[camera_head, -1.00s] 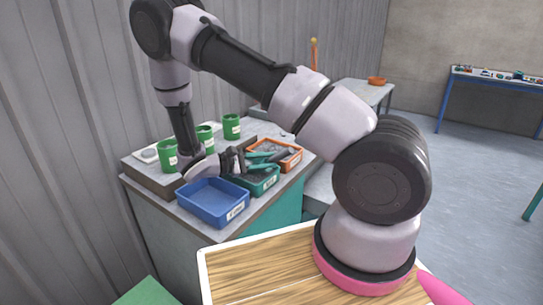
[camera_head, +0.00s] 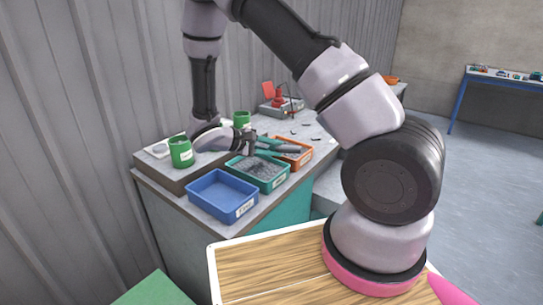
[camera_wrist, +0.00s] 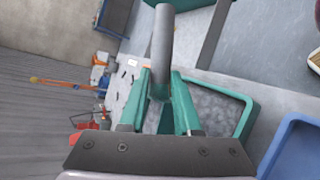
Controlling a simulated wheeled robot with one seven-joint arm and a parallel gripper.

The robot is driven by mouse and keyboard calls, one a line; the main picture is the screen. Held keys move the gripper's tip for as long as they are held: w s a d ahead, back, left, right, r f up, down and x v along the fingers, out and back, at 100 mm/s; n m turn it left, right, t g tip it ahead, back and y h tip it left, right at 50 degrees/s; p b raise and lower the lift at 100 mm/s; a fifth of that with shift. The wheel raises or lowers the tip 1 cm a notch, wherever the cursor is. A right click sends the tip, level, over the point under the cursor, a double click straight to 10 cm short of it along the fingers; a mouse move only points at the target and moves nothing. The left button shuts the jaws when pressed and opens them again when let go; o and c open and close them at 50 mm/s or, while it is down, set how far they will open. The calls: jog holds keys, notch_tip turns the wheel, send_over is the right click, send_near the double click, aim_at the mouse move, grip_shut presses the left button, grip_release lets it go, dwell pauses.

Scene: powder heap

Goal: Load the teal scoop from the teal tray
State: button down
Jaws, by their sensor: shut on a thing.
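The teal tray (camera_head: 237,176) sits on the worktop between the blue and orange trays, holding grey powder (camera_head: 258,170). In the wrist view the tray (camera_wrist: 250,110) lies to the right of the fingers. My gripper (camera_head: 268,145) is above the tray's far side, with its teal fingers (camera_wrist: 163,92) closed around a grey rod-like handle (camera_wrist: 163,45), which I take as the teal scoop's. The handle (camera_head: 290,150) reaches over the orange tray. I cannot clearly make out the scoop's bowl or whether it carries powder.
The blue tray (camera_head: 200,198) stands in front, the orange tray (camera_head: 303,163) behind. A red-topped device (camera_head: 278,98) is at the back. Small dark pieces lie on the worktop beyond the orange tray.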

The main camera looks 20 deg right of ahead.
jog(key=shift+m+t+y, duration=0.5)
jog(key=shift+y, duration=0.1)
jog(key=s+r, duration=0.1)
jog(key=d+r, duration=0.1)
jog(key=s+d+r, duration=0.1)
jog(key=r, duration=0.1)
jog(key=shift+s+d, duration=0.15)
jog(key=shift+s, duration=0.15)
